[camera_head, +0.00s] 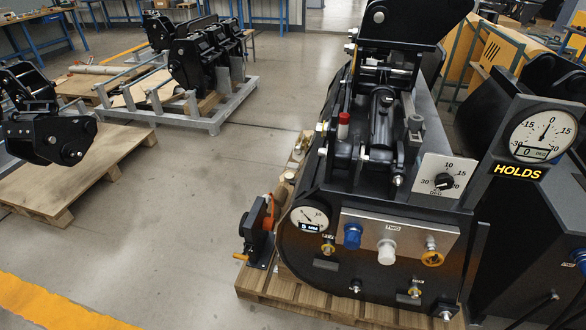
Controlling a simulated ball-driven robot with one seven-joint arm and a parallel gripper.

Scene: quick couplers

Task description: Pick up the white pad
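A white pad (387,252), a short rounded cap, sits on the lower part of the grey panel (408,236) on the front of the big black machine. A label reading "TWO" is above the white pad. Nothing covers the white pad from this side. My gripper does not show in this view.
The machine stands on a wooden pallet (345,305). A dial plate (446,178) and a gauge post marked "HOLDS" (518,171) rise at right. A small vise-like device (258,235) stands at left. Open floor (180,220) lies farther left, before a pallet (85,165) bearing a black coupler.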

